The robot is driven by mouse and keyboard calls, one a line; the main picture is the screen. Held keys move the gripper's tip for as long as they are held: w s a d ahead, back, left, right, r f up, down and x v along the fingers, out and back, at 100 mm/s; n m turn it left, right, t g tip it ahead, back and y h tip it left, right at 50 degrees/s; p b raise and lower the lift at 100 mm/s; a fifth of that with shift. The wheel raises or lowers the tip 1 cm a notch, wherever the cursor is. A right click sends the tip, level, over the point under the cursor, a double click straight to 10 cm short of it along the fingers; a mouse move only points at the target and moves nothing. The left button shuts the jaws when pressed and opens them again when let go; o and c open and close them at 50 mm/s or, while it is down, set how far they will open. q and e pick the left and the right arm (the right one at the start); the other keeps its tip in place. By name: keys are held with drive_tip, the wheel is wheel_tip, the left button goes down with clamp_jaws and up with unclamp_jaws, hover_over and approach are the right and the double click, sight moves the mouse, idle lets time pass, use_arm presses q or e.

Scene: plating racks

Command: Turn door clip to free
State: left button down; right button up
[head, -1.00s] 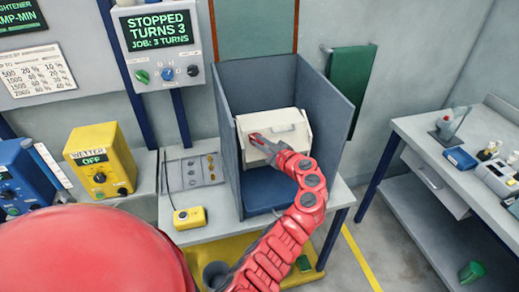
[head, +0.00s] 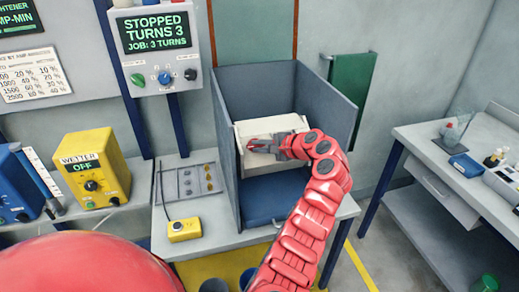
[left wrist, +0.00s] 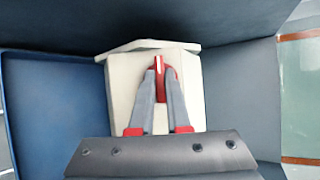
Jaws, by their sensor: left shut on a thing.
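A cream box-like unit (head: 245,131) sits inside the grey-blue open booth (head: 229,187). A red clip (left wrist: 159,65) with a white stripe shows on the box's cream face in the left wrist view. The stripe points along the finger direction there. My left gripper (head: 262,146) reaches in from the right of the box, and its two grey fingers (left wrist: 160,76) are closed about the clip. The fingers and the arm's end hide part of the box face and clip in the head view. My right gripper is in neither view.
A blue tray-like panel (head: 266,207) lies in front of the box, between the booth walls. A yellow pendant (head: 184,229) and a panel of small parts (head: 187,183) lie left of the booth. A control box (head: 155,52) reads STOPPED, TURNS 3.

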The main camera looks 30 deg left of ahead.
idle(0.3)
use_arm(q)
drive_tip(key=c, duration=0.9)
unclamp_jaws()
drive_tip(key=shift+d, duration=0.1)
drive_tip(key=b+v, duration=0.1)
drive_tip(key=v, duration=0.7)
drive_tip(key=b+v, duration=0.1)
drive_tip(key=v, duration=0.8)
drive_tip(key=shift+r+b, duration=0.3)
drive_tip(key=shift+b, duration=0.05)
